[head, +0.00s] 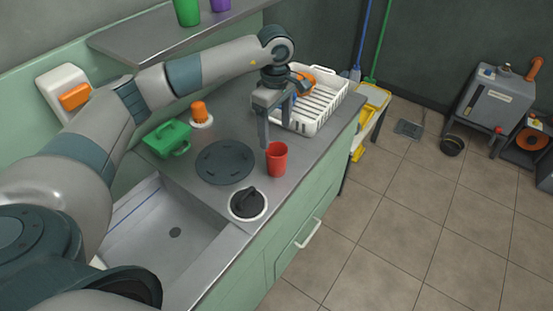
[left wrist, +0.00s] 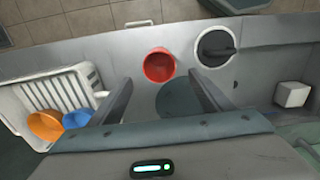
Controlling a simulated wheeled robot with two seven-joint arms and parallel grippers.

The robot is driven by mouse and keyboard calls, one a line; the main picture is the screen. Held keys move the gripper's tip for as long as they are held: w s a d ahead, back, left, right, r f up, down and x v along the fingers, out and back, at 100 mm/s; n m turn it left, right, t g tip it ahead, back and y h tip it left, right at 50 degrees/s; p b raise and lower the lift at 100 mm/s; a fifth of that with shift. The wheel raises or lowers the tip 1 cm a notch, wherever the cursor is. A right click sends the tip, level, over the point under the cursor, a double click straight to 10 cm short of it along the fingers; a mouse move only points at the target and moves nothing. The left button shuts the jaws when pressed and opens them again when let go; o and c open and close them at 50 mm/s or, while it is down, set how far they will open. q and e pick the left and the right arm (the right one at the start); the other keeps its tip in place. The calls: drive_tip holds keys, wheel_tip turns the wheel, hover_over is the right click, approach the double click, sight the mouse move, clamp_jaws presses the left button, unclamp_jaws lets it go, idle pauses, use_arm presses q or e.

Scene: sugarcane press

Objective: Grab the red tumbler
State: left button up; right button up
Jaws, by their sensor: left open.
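The red tumbler (head: 277,159) stands upright on the metal counter, beside a dark round plate. In the left wrist view the red tumbler (left wrist: 159,65) shows from above, its open mouth up, ahead of and between the lines of the two fingers. My left gripper (head: 277,137) is open and empty, fingers pointing down, just behind and above the tumbler in the head view. It also shows in the left wrist view (left wrist: 160,92) with its fingers wide apart. No contact with the tumbler is visible. My right gripper is not in view.
A white dish rack (head: 318,112) with orange and blue items stands close beyond the gripper. A dark round plate (head: 224,162), a black-knobbed round item (head: 248,203), a green box (head: 167,139) and a sink (head: 160,240) are nearby. The counter's front edge is close to the tumbler.

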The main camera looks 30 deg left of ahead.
use_arm(q)
drive_tip(key=p, duration=0.2)
approach(277, 155)
drive_tip(key=s+f, duration=0.2)
drive_tip(key=s, duration=0.1)
drive_tip(key=shift+w+d+f, duration=0.1)
drive_tip(key=shift+w+d, duration=0.1)
drive_tip(key=shift+d, duration=0.25)
drive_tip(key=shift+f+p, duration=0.45)
drive_tip(key=shift+f, duration=0.05)
wheel_tip(277, 155, down, 3)
drive_tip(key=shift+d+r+p, duration=0.1)
drive_tip(key=shift+p, duration=0.75)
drive_tip(key=shift+f, duration=0.7)
drive_tip(key=shift+w, duration=0.1)
drive_tip(key=c, duration=1.1)
